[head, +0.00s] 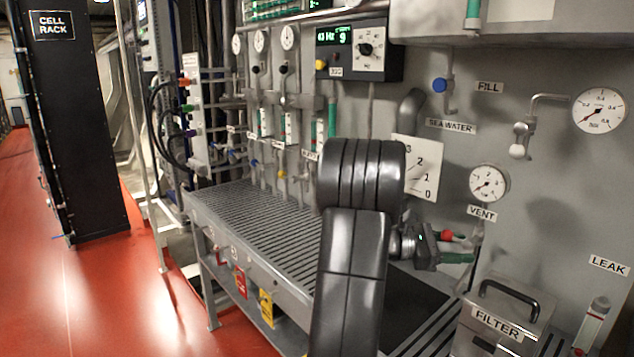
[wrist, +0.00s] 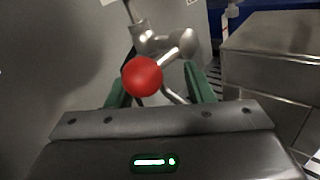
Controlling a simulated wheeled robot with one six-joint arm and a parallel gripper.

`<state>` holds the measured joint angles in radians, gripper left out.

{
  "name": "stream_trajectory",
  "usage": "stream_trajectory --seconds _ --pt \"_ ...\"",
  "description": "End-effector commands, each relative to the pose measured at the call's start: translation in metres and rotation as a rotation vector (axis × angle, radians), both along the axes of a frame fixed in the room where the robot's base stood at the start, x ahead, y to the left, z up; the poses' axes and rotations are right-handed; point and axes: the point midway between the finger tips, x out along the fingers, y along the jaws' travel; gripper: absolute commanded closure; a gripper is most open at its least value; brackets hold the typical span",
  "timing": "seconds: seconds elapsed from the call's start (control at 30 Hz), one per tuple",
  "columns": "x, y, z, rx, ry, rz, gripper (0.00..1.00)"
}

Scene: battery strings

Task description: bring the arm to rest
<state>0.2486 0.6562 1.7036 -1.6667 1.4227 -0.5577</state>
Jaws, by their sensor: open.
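My arm rises in front of the bench in the head view, and my gripper (head: 468,247) at its end points right towards the grey panel below the VENT label (head: 482,213). Its two green fingers are apart, and they also show in the wrist view (wrist: 158,85). A red ball knob (wrist: 142,76) on a metal valve (wrist: 155,42) shows between the fingers in the wrist view. The knob also shows in the head view (head: 447,235) beside the upper finger. I cannot tell whether a finger touches it. The gripper holds nothing that I can see.
A slatted grey bench (head: 260,215) runs along the panel under my arm. A FILTER box (head: 500,318) with a black handle stands right of the gripper, near a LEAK tube (head: 594,322). A round gauge (head: 489,184) sits above. Red floor (head: 110,290) is clear at left.

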Motion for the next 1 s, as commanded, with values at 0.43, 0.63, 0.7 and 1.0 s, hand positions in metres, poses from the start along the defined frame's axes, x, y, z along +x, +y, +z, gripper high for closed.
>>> stream_trajectory --seconds 0.43,0.63,0.7,1.0 --pt "0.005 0.071 -0.002 -0.036 0.042 0.003 0.52" --pt "0.007 0.099 -0.001 -0.036 0.042 0.002 0.52" --pt "0.007 0.106 -0.001 -0.036 0.041 0.001 0.52" --pt "0.008 0.116 -0.001 -0.035 0.042 -0.001 0.52"
